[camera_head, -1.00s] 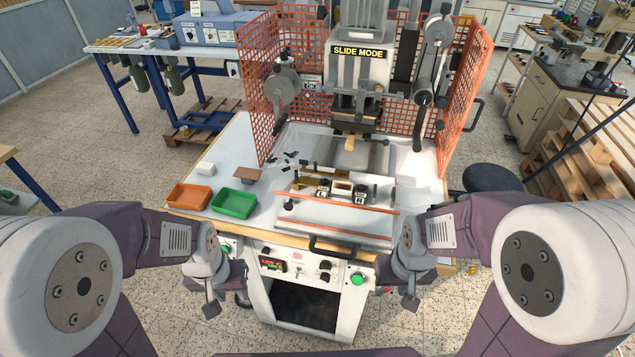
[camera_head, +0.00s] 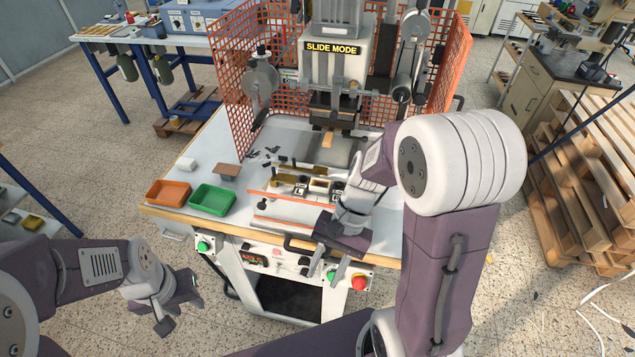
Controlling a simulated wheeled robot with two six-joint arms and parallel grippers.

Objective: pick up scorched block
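A small tan block (camera_head: 327,139) sits under the press head, at the machine's centre; I cannot tell whether it is scorched. A flat brown piece (camera_head: 228,170) lies on the white table behind the green tray. My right gripper (camera_head: 329,266) points down over the table's front edge, in front of the press fixture. Its two fingers are apart with nothing between them. My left gripper (camera_head: 181,316) hangs low at the left, in front of the table and away from both pieces. Its fingers look apart and empty.
An orange tray (camera_head: 169,194) and a green tray (camera_head: 213,200) stand at the table's front left. Orange mesh guards (camera_head: 232,75) flank the press (camera_head: 335,65). A fixture with a long front bar (camera_head: 292,200) occupies the middle. A red button (camera_head: 358,281) is on the front panel.

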